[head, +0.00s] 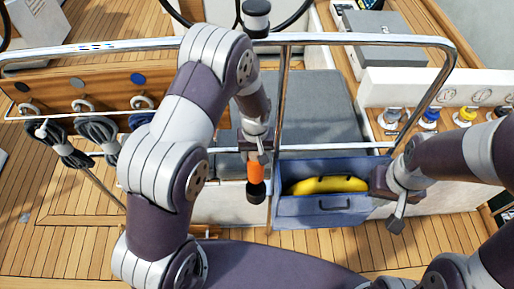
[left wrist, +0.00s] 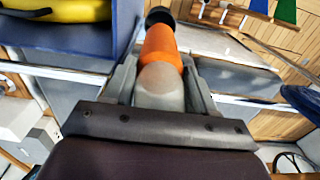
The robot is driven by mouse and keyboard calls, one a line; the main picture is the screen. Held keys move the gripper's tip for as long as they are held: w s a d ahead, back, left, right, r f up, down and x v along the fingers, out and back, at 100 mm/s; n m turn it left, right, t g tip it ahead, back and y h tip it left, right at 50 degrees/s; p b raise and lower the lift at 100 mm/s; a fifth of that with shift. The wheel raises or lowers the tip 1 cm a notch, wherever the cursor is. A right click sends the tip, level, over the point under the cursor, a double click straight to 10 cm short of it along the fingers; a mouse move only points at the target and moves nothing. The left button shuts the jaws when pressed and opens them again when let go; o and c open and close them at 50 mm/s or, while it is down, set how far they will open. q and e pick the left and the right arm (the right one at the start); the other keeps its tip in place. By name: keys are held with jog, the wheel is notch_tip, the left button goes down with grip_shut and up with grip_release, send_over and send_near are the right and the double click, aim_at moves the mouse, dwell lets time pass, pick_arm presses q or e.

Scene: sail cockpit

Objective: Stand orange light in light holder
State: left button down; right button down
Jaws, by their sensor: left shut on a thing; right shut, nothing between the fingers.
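The orange light (head: 255,172) hangs nearly upright below my left gripper (head: 255,153), with its black end down. In the left wrist view the orange light (left wrist: 162,48) lies between the fingers of the left gripper (left wrist: 162,85), its pale grey end near the palm and its black end farthest away. It is in the air, left of the blue box. My right gripper (head: 396,208) is shut and empty at the right side of the blue box. I cannot tell which thing is the light holder.
The blue box (head: 322,208) holds a yellow item (head: 328,185). A steel rail (head: 340,39) arches over the grey seat. Coiled ropes (head: 100,132) hang at the left. Blue (head: 429,118) and yellow (head: 465,116) fittings stand on the right ledge.

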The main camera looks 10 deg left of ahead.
pick_arm(q)
jog(key=shift+s+f+b, duration=0.1)
jog(key=shift+f+b, duration=0.2)
jog(key=shift+f, duration=0.2)
jog(key=f+b, duration=0.3)
jog(key=f, duration=0.1)
jog(key=shift+w+f+b, duration=0.2)
jog(key=shift+f+b, duration=0.15)
jog(key=shift+f, duration=0.05)
jog(key=shift+f+b, duration=0.3)
jog(key=shift+f, duration=0.05)
jog(key=shift+f+b, duration=1.6)
jog(key=shift+f, duration=0.8)
jog(key=shift+c, duration=1.3)
grip_release()
jog(key=shift+s, duration=0.1)
